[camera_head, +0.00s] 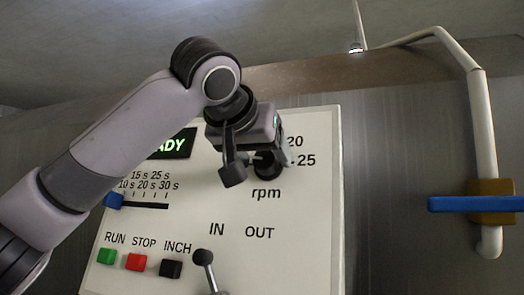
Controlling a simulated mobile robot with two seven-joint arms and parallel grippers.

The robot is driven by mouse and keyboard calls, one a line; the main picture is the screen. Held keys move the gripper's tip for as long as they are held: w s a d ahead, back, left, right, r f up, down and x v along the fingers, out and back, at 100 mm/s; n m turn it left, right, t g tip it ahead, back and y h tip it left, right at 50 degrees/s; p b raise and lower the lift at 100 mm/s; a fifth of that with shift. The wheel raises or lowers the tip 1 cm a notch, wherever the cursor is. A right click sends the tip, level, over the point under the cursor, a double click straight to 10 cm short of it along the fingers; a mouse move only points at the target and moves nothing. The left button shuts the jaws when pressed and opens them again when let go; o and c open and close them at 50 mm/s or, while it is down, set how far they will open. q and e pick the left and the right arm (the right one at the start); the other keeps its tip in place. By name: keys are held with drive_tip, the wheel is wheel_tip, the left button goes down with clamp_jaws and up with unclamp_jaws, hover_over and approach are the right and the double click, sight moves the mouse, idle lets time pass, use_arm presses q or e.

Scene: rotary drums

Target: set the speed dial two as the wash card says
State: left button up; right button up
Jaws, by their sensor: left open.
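The speed dial (268,168) is a dark round knob on the cream control panel, above the label "rpm". The marks 20 and 25 show to its right; the rest of its scale and its pointer are hidden behind my gripper. My left gripper (259,164) is open in front of the dial, one finger to its left and one at its right. I cannot tell whether the fingers touch it. My right gripper is not in view. I see no wash card.
The panel (310,250) also carries a green display (172,145), a blue slider (113,200), green RUN (107,256), red STOP (136,262) and black INCH (171,268) buttons, and an IN/OUT lever (204,258). A white pipe (485,130) with a blue handle (470,204) stands at the right.

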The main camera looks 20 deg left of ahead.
use_arm(q)
drive_tip(key=shift+w, duration=0.1)
drive_tip(key=shift+c, duration=0.3)
drive_tip(key=c, duration=1)
